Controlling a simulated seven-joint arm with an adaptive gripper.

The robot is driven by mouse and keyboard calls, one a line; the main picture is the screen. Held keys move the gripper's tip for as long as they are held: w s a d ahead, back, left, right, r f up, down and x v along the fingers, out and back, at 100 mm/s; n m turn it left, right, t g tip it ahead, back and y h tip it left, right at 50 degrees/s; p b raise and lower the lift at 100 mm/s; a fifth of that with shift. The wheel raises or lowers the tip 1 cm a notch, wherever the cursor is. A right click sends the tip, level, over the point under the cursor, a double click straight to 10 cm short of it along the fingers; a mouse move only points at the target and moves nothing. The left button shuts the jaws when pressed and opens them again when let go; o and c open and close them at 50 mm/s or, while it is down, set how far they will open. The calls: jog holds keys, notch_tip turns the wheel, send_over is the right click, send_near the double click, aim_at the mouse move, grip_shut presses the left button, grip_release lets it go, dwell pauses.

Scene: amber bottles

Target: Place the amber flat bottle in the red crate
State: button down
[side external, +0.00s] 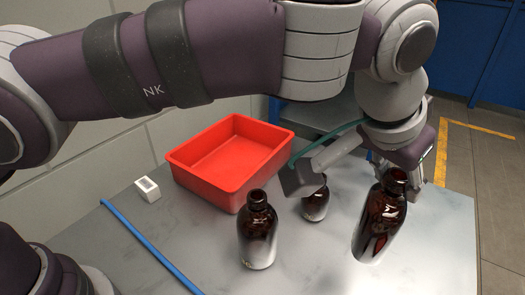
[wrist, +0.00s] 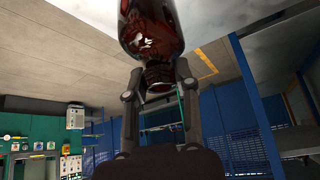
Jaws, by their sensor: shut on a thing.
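A dark amber bottle (side external: 379,225) at the right of the table leans, its neck up at my gripper (side external: 408,176). I take it as the flat bottle, though its flatness is hard to judge. In the wrist view my gripper (wrist: 157,88) is shut on the neck of this bottle (wrist: 152,28), with a finger on either side. Whether its base touches the table is unclear. The red crate (side external: 203,184) stands to the left at the back of the table, open and empty.
An amber bottle (side external: 257,238) stands upright in front of the crate. A smaller amber bottle (side external: 316,205) stands behind it, partly hidden by my wrist. A small white box (side external: 147,190) and a blue strip (side external: 150,245) are at left. The front table is clear.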

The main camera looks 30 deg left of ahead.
jog(key=w+a+r+n+y, duration=0.1)
jog(key=a+n, duration=0.1)
jog(key=a, duration=1.3)
jog(key=w+a+n+y, duration=0.1)
jog(key=a+n+y, duration=0.1)
jog(key=a, duration=1.2)
jog(key=w+a+n+y, duration=0.1)
jog(key=w+a+n, duration=0.25)
jog(key=w, duration=0.55)
notch_tip(320, 180, down, 10)
jog(key=a, duration=0.1)
jog(key=shift+w, duration=0.3)
jog(key=shift+f, duration=0.1)
jog(key=c, duration=0.8)
grip_release()
